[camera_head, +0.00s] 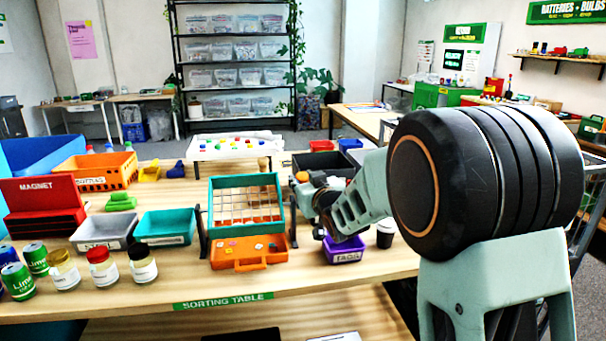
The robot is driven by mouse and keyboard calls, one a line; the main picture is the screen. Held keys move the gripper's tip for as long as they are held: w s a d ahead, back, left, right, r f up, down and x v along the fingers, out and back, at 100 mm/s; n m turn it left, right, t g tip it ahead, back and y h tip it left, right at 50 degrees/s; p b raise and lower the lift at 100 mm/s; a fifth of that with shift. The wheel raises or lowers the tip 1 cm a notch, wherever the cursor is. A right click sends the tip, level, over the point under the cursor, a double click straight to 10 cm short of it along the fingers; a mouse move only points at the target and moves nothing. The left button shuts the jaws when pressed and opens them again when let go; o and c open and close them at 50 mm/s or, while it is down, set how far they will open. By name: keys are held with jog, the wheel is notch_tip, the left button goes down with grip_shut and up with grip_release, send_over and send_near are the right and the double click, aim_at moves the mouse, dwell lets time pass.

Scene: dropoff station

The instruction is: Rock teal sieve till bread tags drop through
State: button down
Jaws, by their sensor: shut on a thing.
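The teal sieve (246,181) is a rectangular frame with a wire mesh, held between dark uprights on the sorting table. It is tilted, with its mesh facing me. An orange tray (238,265) sits below it. Several small coloured bits, apparently bread tags (232,243), lie in the tray. I cannot tell whether any tags are left on the mesh. My gripper (303,192) is at the sieve's right side, by a small orange knob (302,176). It appears shut on the sieve's right edge or handle; the fingertips are partly hidden.
A purple bin (345,252) and a dark cup (386,235) stand close under my arm. Left are a grey bin (102,232), a teal bin (165,228), jars (103,268), cans and a red magnet box (40,205). A white tray (234,148) lies behind.

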jog(key=shift+w+a+r+g+h+p, duration=0.1)
jog(key=shift+w+r+g+h+p, duration=0.6)
jog(key=shift+p, duration=2.2)
jog(key=g+p, duration=0.1)
jog(key=p, duration=0.1)
jog(key=w+g+p, duration=0.1)
jog(key=p, duration=0.1)
jog(key=shift+w+a+r, duration=0.15)
jog(key=shift+w+r, duration=0.05)
jog(key=shift+w, duration=0.1)
jog(key=shift+w+a+f+p, duration=0.2)
jog(key=shift+w+p, duration=0.15)
jog(key=shift+p, duration=0.3)
jog(key=shift+w+a, duration=0.1)
jog(key=shift+w, duration=0.4)
jog(key=shift+w+r, duration=0.1)
jog(key=c, duration=1.5)
grip_release()
jog(key=shift+c, duration=0.2)
jog(key=shift+a, duration=0.1)
jog(key=v, duration=1.2)
